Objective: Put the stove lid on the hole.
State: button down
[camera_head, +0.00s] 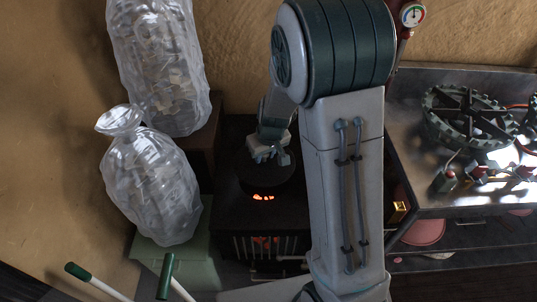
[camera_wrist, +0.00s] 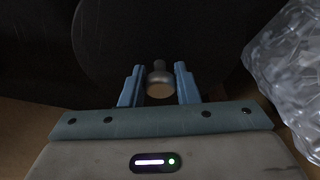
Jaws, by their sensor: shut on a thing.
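The stove (camera_head: 228,215) is a dark box with a barred front, below my arm. The stove lid is a dark round disc (camera_head: 276,182) with a pale metal knob; it also shows in the wrist view (camera_wrist: 160,38). My gripper (camera_head: 266,156) is above the lid, and in the wrist view its two blue fingers (camera_wrist: 157,74) are on either side of the knob (camera_wrist: 159,85), shut on it. Orange glow from the hole (camera_head: 263,197) shows at the lid's front edge. The rest of the hole is hidden by the lid. I cannot tell whether the lid touches the stove top.
Clear plastic bags stand left of the stove, one (camera_head: 152,185) close to it and one (camera_head: 160,65) behind; a bag also shows at the wrist view's right (camera_wrist: 290,75). Green-ended handles (camera_head: 166,275) are at front left.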

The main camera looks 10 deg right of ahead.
aim_at(265, 165)
jog(key=shift+s+b+x, duration=0.25)
jog(key=shift+b+x, duration=0.6)
jog(key=shift+x, duration=0.2)
jog(key=shift+s+b+x, duration=0.2)
jog(key=shift+b+x, duration=0.6)
jog(key=shift+x, duration=0.25)
jog(key=shift+s+b+x, duration=0.25)
jog(key=shift+b+x, duration=0.6)
jog(key=shift+x, duration=0.15)
jog(key=shift+d+f+b, duration=0.1)
jog(key=shift+f+b, duration=0.55)
jog(key=shift+f, duration=0.2)
jog(key=c, duration=1)
grip_release()
jog(key=shift+s, duration=0.1)
jog(key=p+v, duration=0.2)
jog(key=v, duration=1.2)
jog(key=shift+d+p, duration=0.1)
jog(key=shift+p, duration=0.25)
